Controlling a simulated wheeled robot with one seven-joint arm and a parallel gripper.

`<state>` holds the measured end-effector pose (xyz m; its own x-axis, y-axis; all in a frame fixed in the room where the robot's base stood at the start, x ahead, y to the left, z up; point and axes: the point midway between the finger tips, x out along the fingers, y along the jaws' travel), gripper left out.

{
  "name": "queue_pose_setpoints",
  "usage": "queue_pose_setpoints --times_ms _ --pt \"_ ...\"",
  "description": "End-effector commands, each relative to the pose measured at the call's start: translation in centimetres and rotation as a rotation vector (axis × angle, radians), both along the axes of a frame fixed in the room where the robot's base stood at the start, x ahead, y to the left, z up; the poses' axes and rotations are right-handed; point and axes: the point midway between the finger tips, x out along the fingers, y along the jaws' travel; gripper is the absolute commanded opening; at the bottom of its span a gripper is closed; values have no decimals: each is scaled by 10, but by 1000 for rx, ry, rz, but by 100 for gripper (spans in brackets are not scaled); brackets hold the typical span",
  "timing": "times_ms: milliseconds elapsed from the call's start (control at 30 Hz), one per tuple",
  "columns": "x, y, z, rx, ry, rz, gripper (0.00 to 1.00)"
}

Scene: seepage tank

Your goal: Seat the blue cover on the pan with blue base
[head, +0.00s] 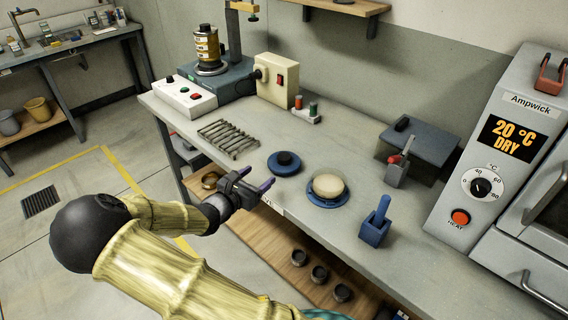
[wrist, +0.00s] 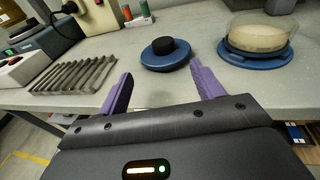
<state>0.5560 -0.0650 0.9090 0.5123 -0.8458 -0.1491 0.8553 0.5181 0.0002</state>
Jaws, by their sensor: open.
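The blue cover (head: 285,163) is a flat blue disc with a black knob on top. It lies on the grey bench, and also shows in the wrist view (wrist: 166,60). The pan with blue base (head: 327,187) stands just right of it, a round cream-filled dish on a wider blue plate; it is at the upper right of the wrist view (wrist: 258,42). My gripper (head: 262,187) is open and empty at the bench's front edge, short of the cover. In the wrist view its purple fingers (wrist: 157,88) point toward the cover, which lies between and beyond them.
A slatted metal rack (head: 228,138) lies left of the cover. A blue block with an upright handle (head: 376,222) stands right of the pan. The oven (head: 500,170) fills the right. Several dark cups (head: 319,274) sit on the shelf below.

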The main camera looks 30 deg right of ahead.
Motion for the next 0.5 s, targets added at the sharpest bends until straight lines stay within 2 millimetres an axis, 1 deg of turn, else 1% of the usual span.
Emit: queue_pose_setpoints --times_ms 33,100,300,400,500 --pt "4 -9 -2 -3 1 -4 67" --pt "10 -20 -3 -2 1 -4 67" --pt "27 -47 -8 -1 1 -2 67" --pt "31 -54 -10 0 0 -1 67" --pt "33 -55 -10 -1 1 0 67"
